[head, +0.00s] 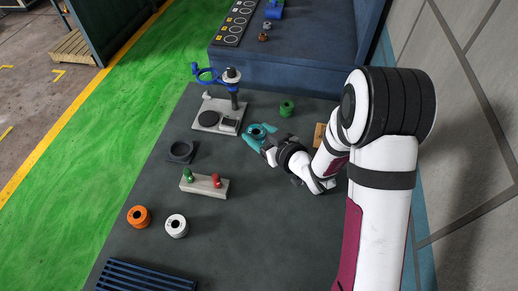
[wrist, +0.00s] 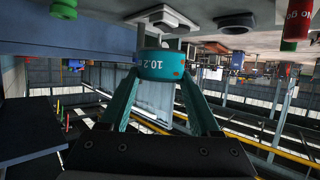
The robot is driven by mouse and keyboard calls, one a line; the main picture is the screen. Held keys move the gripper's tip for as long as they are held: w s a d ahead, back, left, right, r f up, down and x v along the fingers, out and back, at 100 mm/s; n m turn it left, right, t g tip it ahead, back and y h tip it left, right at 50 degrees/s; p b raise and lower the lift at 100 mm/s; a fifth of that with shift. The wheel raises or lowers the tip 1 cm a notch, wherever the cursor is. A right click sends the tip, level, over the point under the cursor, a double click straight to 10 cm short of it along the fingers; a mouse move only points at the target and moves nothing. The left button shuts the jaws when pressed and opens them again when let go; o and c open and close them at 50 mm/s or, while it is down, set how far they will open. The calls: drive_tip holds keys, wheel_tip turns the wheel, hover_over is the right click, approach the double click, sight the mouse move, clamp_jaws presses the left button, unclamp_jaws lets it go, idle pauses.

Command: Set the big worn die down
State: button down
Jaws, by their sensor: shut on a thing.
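My gripper (head: 254,137) is shut on a teal ring-shaped die (head: 258,130) over the middle of the dark table, right of the grey gauge stand. In the wrist view the gripper (wrist: 160,72) has one teal finger on each side of the die (wrist: 160,65), which reads "10.2" and has small red marks. The wrist picture is upside down, with the table along its top. The head view does not show clearly whether the die touches the table or hangs just above it. Wear on the die is too small to tell.
A gauge stand (head: 211,115) with a blue ring arm is left. A green die (head: 287,108) is behind. A dark square holder (head: 181,152), gauge block (head: 205,186), orange die (head: 139,216), white die (head: 176,226) and blue rack (head: 145,277) lie left and front. The table's front right is clear.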

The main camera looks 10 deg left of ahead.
drive_tip(key=shift+d+r, duration=0.1)
drive_tip(key=shift+d, duration=0.05)
drive_tip(key=shift+w+m+t+h, duration=0.35)
drive_tip(key=shift+m+t+h, duration=0.25)
drive_tip(key=shift+m+h, duration=0.15)
drive_tip(key=shift+w+d+m+t+h, duration=0.1)
drive_tip(key=shift+d+m+t+h, duration=0.1)
drive_tip(key=shift+m+t+h, duration=0.55)
drive_tip(key=s+d+m+g+h, duration=0.2)
drive_tip(key=s+d+m+h, duration=1.3)
drive_tip(key=d+h, duration=0.15)
drive_tip(key=shift+g+y, duration=0.25)
drive_tip(key=shift+g, duration=0.2)
drive_tip(key=f, duration=0.6)
drive_tip(key=s+d+f, duration=0.1)
drive_tip(key=f, duration=0.3)
drive_tip(key=shift+f, duration=0.4)
